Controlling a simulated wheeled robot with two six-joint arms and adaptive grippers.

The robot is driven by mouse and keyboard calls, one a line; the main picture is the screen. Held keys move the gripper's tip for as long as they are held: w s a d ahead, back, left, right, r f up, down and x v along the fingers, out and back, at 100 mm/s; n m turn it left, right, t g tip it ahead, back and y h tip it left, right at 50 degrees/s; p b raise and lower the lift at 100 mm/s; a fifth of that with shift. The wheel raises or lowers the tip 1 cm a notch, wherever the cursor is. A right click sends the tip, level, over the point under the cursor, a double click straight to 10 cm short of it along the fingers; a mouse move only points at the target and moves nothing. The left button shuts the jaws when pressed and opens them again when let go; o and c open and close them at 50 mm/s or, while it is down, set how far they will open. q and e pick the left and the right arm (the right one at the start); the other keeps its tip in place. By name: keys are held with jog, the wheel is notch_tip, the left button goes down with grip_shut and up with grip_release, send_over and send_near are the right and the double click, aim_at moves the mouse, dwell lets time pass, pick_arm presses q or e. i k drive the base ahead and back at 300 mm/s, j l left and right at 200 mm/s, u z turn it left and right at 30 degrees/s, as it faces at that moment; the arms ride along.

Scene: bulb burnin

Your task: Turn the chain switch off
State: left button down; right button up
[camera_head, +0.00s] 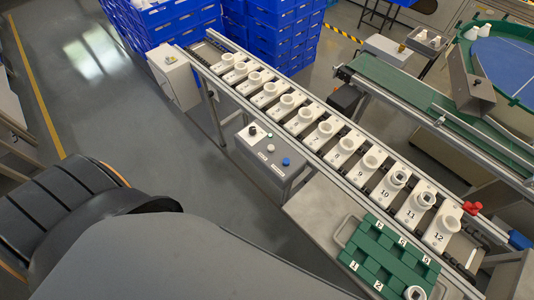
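A grey control box (268,155) stands beside the conveyor in the middle of the view. On its top are a black knob (252,131), a pale button (270,148) and a blue button (286,162). The knob's setting and the labels are too small to read. The chain conveyor (318,142) runs diagonally, carrying numbered white holders. A second grey box (173,78) with a small fitting on top stands at the conveyor's far left end. I cannot tell by its label which control is the chain switch. Neither gripper is in view.
A green numbered tray (385,262) lies on the near right bench. A green belt (410,90) runs behind the chain. Blue crates (275,35) are stacked at the back. My dark arm links fill the lower left. The floor left of the control box is clear.

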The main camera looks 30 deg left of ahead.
aim_at(252, 130)
jog(key=k+j+u, duration=0.15)
jog(key=u, duration=0.2)
jog(key=k+j+u, duration=0.15)
jog(key=j+u, duration=0.2)
jog(key=k+j+u, duration=0.1)
jog(key=j+u, duration=0.25)
jog(key=l, duration=0.1)
